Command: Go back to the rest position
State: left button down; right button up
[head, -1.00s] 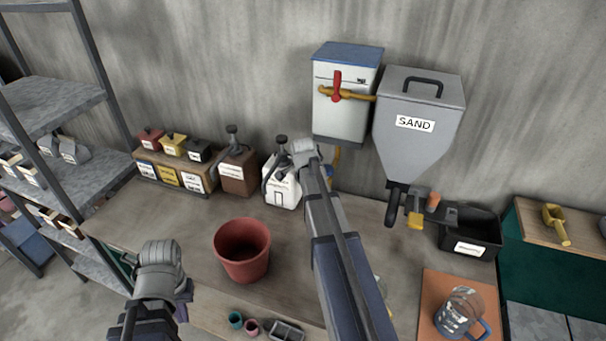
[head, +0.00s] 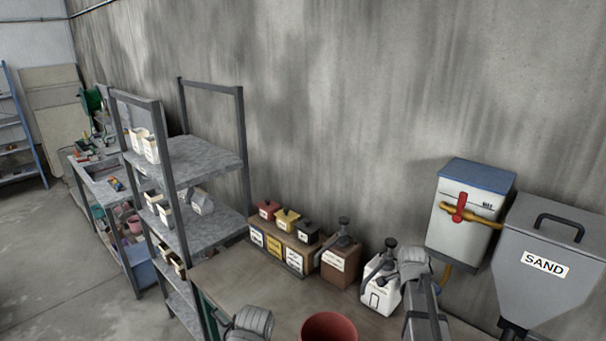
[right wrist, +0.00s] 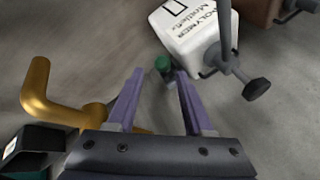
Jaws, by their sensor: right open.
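My right gripper (right wrist: 161,80) is open in the right wrist view. Its two purple fingers stand apart with nothing held between them. In the head view the grey end of my right arm is in front of the white dispenser (head: 379,298), and its fingers are hidden. My left gripper (head: 248,322) is only partly in view at the bottom edge of the head view; its fingers do not show. The white dispenser also shows in the right wrist view (right wrist: 186,27), just beyond the fingertips.
A red pot (head: 328,328) stands between my arms, cut off by the lower edge. The blue-topped wall box (head: 467,222) and the sand hopper (head: 545,262) are on the right. A grey shelf rack (head: 200,160) stands left. A yellow pipe (right wrist: 42,98) is near the right gripper.

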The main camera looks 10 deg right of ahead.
jog(key=s+a+f+n+g+y, duration=0.1)
jog(key=s+a+n+g, duration=0.1)
jog(key=s+a+n, duration=0.8)
jog(key=s+a+f+n+g+y, duration=0.2)
jog(key=s+a+n, duration=0.6)
jog(key=a, duration=0.5)
jog(key=s+a+f+n+b, duration=0.1)
jog(key=s+a+f+b, duration=0.1)
jog(key=a+f+b, duration=0.3)
jog(key=s+a+f+n+g+h+b, duration=0.1)
jog(key=s+a+f+n+b, duration=0.1)
jog(key=a+f+b, duration=0.3)
jog(key=shift+s+a+f+b, duration=0.25)
jog(key=shift+s+b, duration=0.2)
jog(key=shift+s, duration=0.35)
jog(key=shift+w, duration=0.1)
